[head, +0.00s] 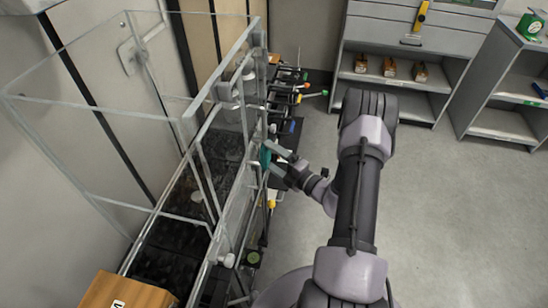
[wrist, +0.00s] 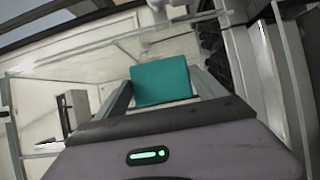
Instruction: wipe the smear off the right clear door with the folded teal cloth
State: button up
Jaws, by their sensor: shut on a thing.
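The folded teal cloth (wrist: 161,80) is a flat rectangle between the two fingers of my gripper (wrist: 163,88) in the wrist view. In the head view, my gripper (head: 272,158) is shut on the cloth (head: 265,156), which shows only as a small teal edge. The gripper is at the aisle side of the clear-walled enclosure (head: 190,112), close to its clear front panels. I cannot tell whether the cloth touches the panel. No smear can be made out on the clear surfaces in either view.
A wooden box (head: 128,291) is at the lower left. Several tools with coloured ends (head: 290,85) crowd the bench beyond my gripper. A grey shelf unit (head: 392,80) with small orange-brown items stands at the back. Another shelf (head: 500,122) is at right. The floor on the right is clear.

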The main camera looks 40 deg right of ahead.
jog(key=shift+w+a, duration=0.25)
jog(key=shift+d, duration=0.1)
jog(key=shift+w+d, duration=2.35)
jog(key=shift+d, duration=0.2)
jog(key=shift+s+a+p, duration=0.3)
jog(key=shift+s+a, duration=0.85)
jog(key=shift+a, duration=0.2)
jog(key=shift+s+a+p, duration=0.3)
jog(key=shift+s+a, duration=0.85)
jog(key=shift+a, duration=0.2)
jog(key=shift+s+d, duration=2)
jog(key=shift+s, duration=0.2)
jog(key=shift+s+d, duration=1)
jog(key=shift+s, duration=0.1)
